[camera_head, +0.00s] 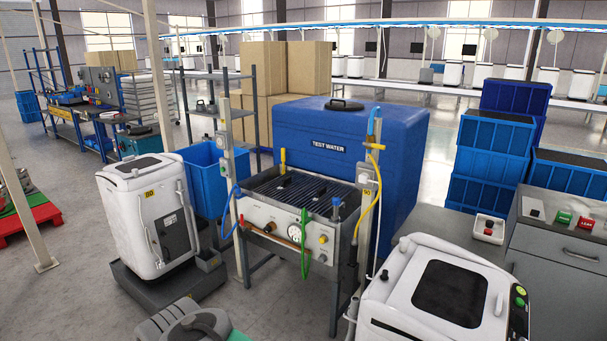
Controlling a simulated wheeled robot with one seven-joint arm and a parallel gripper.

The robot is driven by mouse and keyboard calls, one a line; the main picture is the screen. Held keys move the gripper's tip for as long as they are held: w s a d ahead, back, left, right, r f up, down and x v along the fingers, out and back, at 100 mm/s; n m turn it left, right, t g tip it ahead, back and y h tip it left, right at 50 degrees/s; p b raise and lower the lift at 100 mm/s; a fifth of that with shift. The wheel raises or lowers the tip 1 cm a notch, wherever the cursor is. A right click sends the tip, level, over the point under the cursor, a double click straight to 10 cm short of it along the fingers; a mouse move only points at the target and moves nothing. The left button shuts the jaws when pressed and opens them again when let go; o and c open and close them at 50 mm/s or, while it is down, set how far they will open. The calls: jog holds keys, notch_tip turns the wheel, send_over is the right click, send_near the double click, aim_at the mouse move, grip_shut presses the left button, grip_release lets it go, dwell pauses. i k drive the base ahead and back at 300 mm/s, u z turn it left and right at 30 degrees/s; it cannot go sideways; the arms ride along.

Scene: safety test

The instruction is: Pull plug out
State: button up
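No plug can be made out for certain. A grey box (366,170) on the right post of the test bench carries a yellow fitting and hose (377,205). A thin white cord (376,240) runs down beside that post toward the white machine (440,290) at the front right; its ends are too small to tell. Another grey box (224,140) is on the left post. A white washer-like machine (148,215) stands on a dark base at the left. My gripper cannot be seen; a grey rounded shape at the bottom edge may be part of my arm.
The test bench (270,222) has a gauge, a green hose and a blue hose. A large blue "TEST WATER" tank (390,130) stands behind it. Blue crates (490,150) and a grey cabinet (555,245) are at right. Floor (75,290) is clear at left.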

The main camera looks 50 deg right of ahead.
aim_at(363, 180)
jog(key=u, duration=0.1)
jog(key=i, duration=1.05)
jog(key=z, duration=0.75)
jog(key=i, duration=0.95)
jog(key=z, duration=1.15)
jog(key=i, duration=0.25)
jog(key=z, duration=0.05)
